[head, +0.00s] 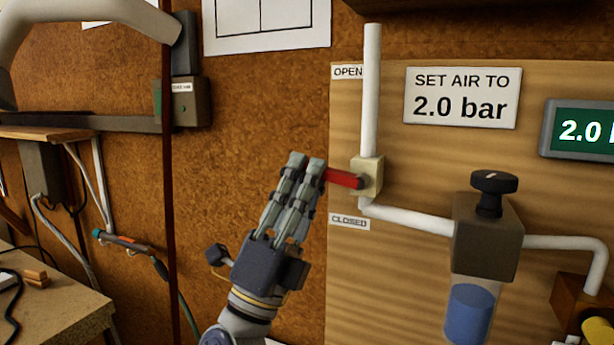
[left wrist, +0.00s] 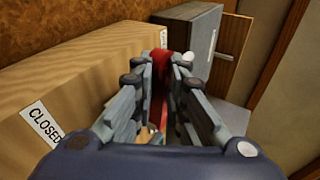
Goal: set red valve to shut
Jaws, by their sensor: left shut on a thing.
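The red valve handle (head: 343,178) sticks out to the left from a cream valve body (head: 368,176) on the wooden panel. It lies nearly level, tilted slightly, between the OPEN label (head: 348,72) above and the CLOSED label (head: 349,221) below. My left gripper (head: 308,165) is shut on the handle's outer end. In the left wrist view the red handle (left wrist: 161,66) runs between the fingers, and the CLOSED label (left wrist: 46,122) is at the left. The fingers hide part of the handle. My right gripper is not in view.
White pipe (head: 372,90) runs above the valve and right to a regulator with a black knob (head: 494,182). A sign (head: 461,97) reads SET AIR TO 2.0 bar, beside a green display (head: 580,130). A workbench (head: 60,305) stands at lower left.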

